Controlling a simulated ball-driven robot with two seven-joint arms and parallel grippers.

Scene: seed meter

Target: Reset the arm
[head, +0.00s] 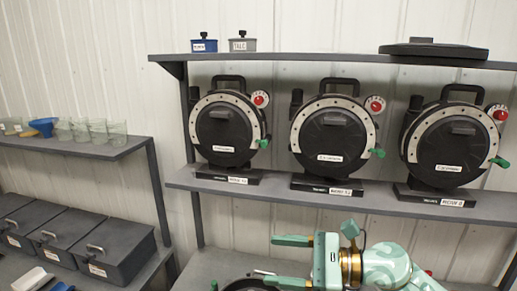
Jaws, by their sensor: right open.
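My right gripper (270,260) is at the bottom centre of the head view, its arm coming in from the lower right. Its two pale green fingers point left and stand well apart, with nothing between them. It is in front of the lower bench, below the middle shelf. My left gripper and left arm are out of view. Three black round seed meters, left (224,131), middle (331,139) and right (452,148), stand upright on the middle shelf, above the gripper and apart from it. Each has a red knob and a green lever.
A dark round part (250,286) on the bench is partly cut off below the gripper. The top shelf (310,58) holds a blue tin (204,46), a grey tin (242,45) and a black disc (433,50). Clear cups (98,132) and dark lidded bins (112,252) stand left.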

